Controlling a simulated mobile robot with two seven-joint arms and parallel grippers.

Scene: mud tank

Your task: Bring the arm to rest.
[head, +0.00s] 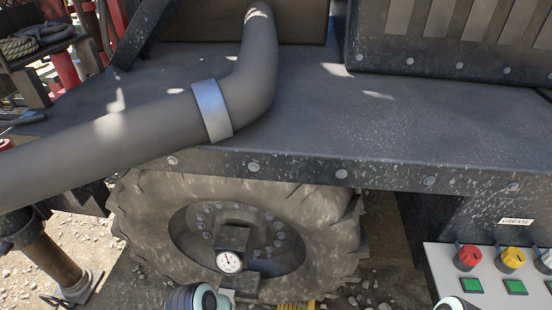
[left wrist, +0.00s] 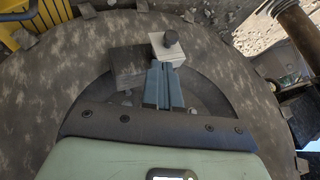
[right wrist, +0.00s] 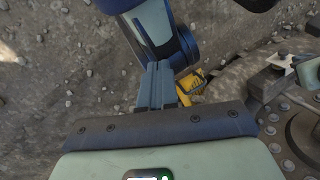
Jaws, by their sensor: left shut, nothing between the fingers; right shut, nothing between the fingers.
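My left gripper (left wrist: 160,66) is shut and empty in the left wrist view. Its blue fingers lie together in front of the wheel hub, close to a dark block (left wrist: 127,68) and a pale block with a black knob (left wrist: 168,47). I cannot tell whether the fingertips touch either block. My right gripper (right wrist: 158,66) is shut and empty in the right wrist view, over gravel ground, with a blue and pale link of my own arm just beyond it. In the head view only pale rounded parts of my arms show at the bottom edge; both grippers are hidden there.
A large muddy wheel (head: 145,215) stands under a dark deck (head: 400,115). A round gauge (head: 229,262) sits at its hub. A thick grey pipe (head: 130,130) crosses the left. A control panel (head: 490,262) with knobs and green buttons stands right. A yellow part (right wrist: 190,84) lies near my right fingers.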

